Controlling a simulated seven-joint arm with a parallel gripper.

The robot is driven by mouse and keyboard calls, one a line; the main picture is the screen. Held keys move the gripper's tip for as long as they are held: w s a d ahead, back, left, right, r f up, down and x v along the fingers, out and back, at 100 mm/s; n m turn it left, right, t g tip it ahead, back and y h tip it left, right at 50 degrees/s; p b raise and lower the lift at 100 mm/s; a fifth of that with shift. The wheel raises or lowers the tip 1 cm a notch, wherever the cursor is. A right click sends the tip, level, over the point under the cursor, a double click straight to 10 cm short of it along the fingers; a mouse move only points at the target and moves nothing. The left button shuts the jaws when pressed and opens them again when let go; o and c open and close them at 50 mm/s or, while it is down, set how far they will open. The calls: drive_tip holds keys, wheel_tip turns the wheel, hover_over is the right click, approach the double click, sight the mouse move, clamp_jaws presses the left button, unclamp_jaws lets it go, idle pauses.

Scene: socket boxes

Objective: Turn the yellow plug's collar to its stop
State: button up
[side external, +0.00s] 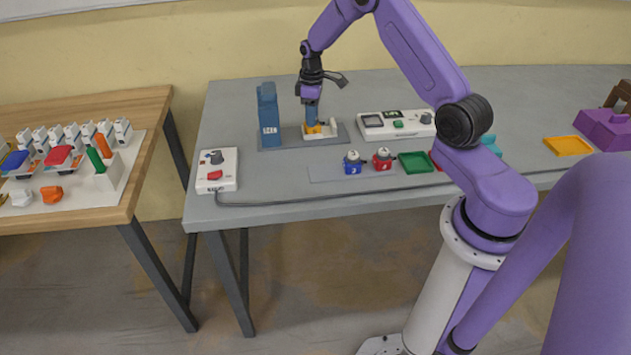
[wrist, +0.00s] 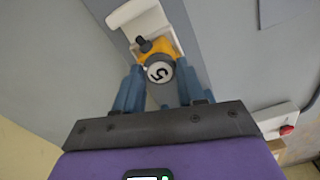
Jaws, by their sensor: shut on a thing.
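The yellow plug (wrist: 156,48) sits at a white socket box (wrist: 130,12) in the wrist view. Its round end with a "5" (wrist: 159,72) faces the camera, and a dark knob stands out on its far side. My gripper (wrist: 159,84) has its blue fingers on both sides of the plug, shut on it. In the side view my gripper (side external: 312,122) points down over the socket box (side external: 321,134), and only a little of the yellow plug (side external: 313,129) shows. The fingers hide the exact contact and how far the collar is turned.
A tall blue block (side external: 268,115) stands just left on the same grey base plate (side external: 290,139). A white panel (side external: 395,124) lies to the right. Blue (side external: 352,162) and red (side external: 383,159) numbered plugs stand in front. A control box (side external: 217,170) with a cable lies front left.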

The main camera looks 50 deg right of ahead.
drive_tip(key=shift+n, duration=0.6)
drive_tip(key=o, duration=0.4)
drive_tip(key=shift+n, duration=0.4)
drive_tip(key=o, duration=1.1)
drive_tip(key=shift+c, duration=0.2)
drive_tip(key=shift+r, duration=3.05)
